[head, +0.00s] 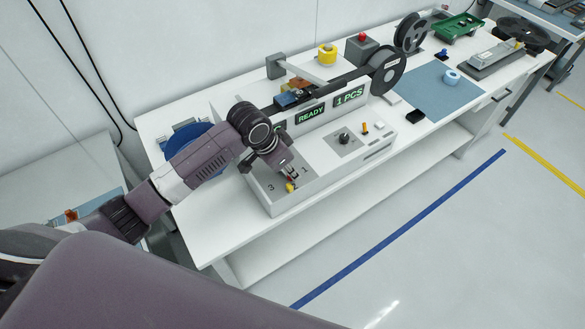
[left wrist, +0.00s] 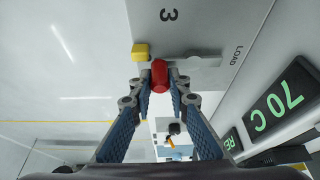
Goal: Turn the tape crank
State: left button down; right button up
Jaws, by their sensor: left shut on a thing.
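My left gripper (head: 291,176) is over that panel. In the left wrist view, my left gripper (left wrist: 160,84) is shut on a red crank knob (left wrist: 160,70). A grey crank arm (left wrist: 195,62) lies beside the knob, near the "LOAD" label. A yellow block (left wrist: 141,51) sits just beside the knob, near the "3"; it also shows in the head view (head: 290,187). The fingers hide part of the knob. My right gripper is not in view.
Green displays read "READY" (head: 310,115) and "1 PCS". A tape reel (head: 388,69) stands at the handler's far end. A black knob (head: 343,139) and an orange lever (head: 365,127) stick up from the front panel. A blue mat (head: 435,97) lies farther right.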

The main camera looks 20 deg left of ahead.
pick_arm(q)
jog(key=shift+r, duration=0.1)
dwell(0.4)
jog(key=c, duration=1.8)
grip_release()
jog(key=v, duration=1.2)
jog(key=shift+a, duration=0.1)
